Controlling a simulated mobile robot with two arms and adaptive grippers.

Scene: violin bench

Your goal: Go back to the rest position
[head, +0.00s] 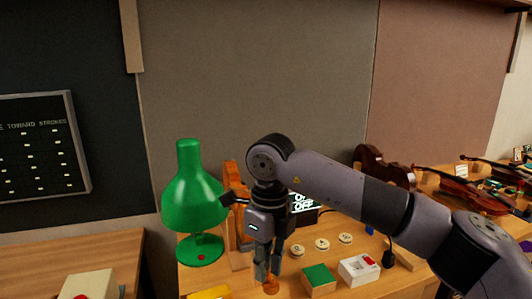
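My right gripper (268,274) points down over the front of the bench (232,284), between the green lamp and a green-topped block. A small orange object (270,287) shows right at its fingertips. I cannot tell whether the fingers grip it or only stand above it. My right arm reaches in from the lower right and bends down at the wrist. My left gripper is not in view.
A green lamp (190,200) stands close left of the gripper. A green-topped block (318,279), a white box with a red button (359,270) and round white discs (322,244) lie to the right. Violins (460,190) lie farther right. Another wooden table (60,262) is at left.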

